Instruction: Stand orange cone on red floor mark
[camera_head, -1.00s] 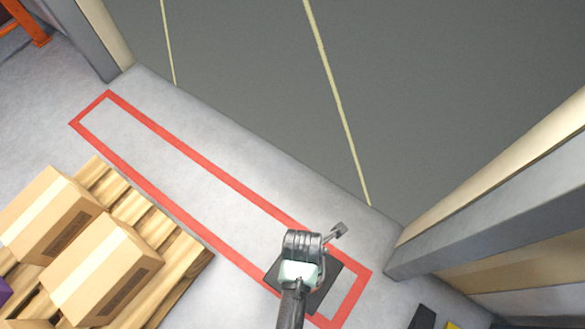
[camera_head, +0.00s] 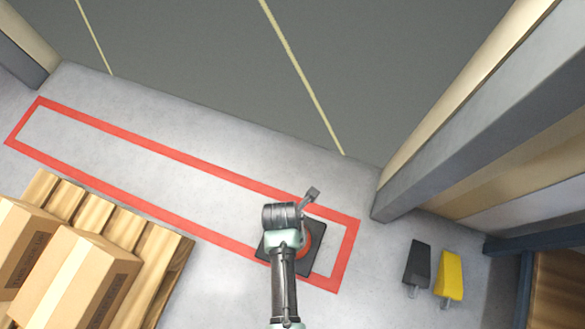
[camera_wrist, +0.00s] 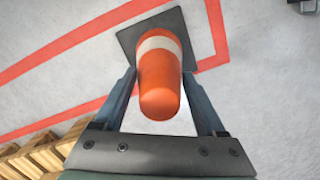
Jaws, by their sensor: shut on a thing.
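The orange cone (camera_wrist: 162,85) with a white band stands upright between my gripper's fingers in the wrist view. My gripper (camera_wrist: 160,76) is shut on it. In the head view my wrist hides most of the cone (camera_head: 309,240), leaving some orange and its dark square base (camera_head: 318,262) visible. The red floor mark (camera_head: 346,256) is a long painted rectangle outline. The base appears within its right end, with its left side over the lower red line. I cannot tell whether the base touches the floor.
A wooden pallet (camera_head: 165,262) with cardboard boxes (camera_head: 75,275) lies at the lower left. A black wedge (camera_head: 418,264) and a yellow wedge (camera_head: 450,274) lie to the right. A grey beam (camera_head: 440,165) runs at the right. The rest of the marked strip is clear.

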